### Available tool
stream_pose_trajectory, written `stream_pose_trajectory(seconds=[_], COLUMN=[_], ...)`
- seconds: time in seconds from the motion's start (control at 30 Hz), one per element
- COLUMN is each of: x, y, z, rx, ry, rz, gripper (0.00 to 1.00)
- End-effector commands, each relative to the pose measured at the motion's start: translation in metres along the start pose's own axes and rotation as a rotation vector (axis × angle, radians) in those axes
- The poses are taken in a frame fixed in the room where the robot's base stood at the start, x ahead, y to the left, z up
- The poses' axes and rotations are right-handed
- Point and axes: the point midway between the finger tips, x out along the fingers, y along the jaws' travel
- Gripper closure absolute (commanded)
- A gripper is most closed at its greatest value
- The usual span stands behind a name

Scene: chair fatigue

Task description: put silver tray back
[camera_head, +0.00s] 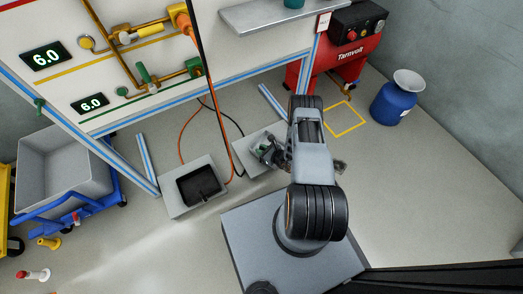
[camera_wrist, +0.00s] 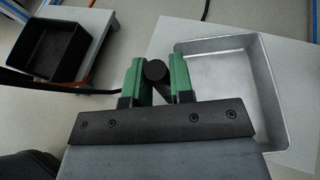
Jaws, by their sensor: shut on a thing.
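The silver tray (camera_wrist: 272,105) is a shallow, square, empty metal tray in the right half of the wrist view. It lies over a pale flat surface; whether it touches that surface cannot be told. In the head view my arm hides it. My gripper (camera_wrist: 156,78) has green fingers and is beside the tray's left wall, with the right finger overlapping that edge. The fingers are shut on a dark round-ended piece (camera_wrist: 154,71) between them. I cannot tell if this piece belongs to the tray. In the head view my gripper (camera_head: 266,151) is over a pale stand (camera_head: 245,157).
A black tray (camera_wrist: 52,55) sits to the left, on a grey stand (camera_head: 176,203). Orange and black hoses run between the stands. A grey bin cart (camera_head: 60,165) is far left. A red compressor (camera_head: 348,58) and blue container (camera_head: 393,104) are behind. Floor at right is clear.

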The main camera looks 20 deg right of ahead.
Motion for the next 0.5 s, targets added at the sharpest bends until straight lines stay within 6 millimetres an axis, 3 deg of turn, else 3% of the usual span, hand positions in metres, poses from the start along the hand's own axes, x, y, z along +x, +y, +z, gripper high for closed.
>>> stream_pose_trajectory(seconds=[0.03, 0.07, 0.3, 0.5], x=[0.0013, 0.0008, 0.0005, 0.0005], y=[-0.0002, 0.0000, 0.0001, 0.0001], z=[-0.0028, -0.0022, -0.0015, -0.0014], rx=[-0.001, 0.000, 0.000, 0.000], ry=[-0.001, 0.000, 0.000, 0.000], rz=[0.000, 0.000, 0.000, 0.000], gripper=[1.00, 0.76, 0.53, 0.53])
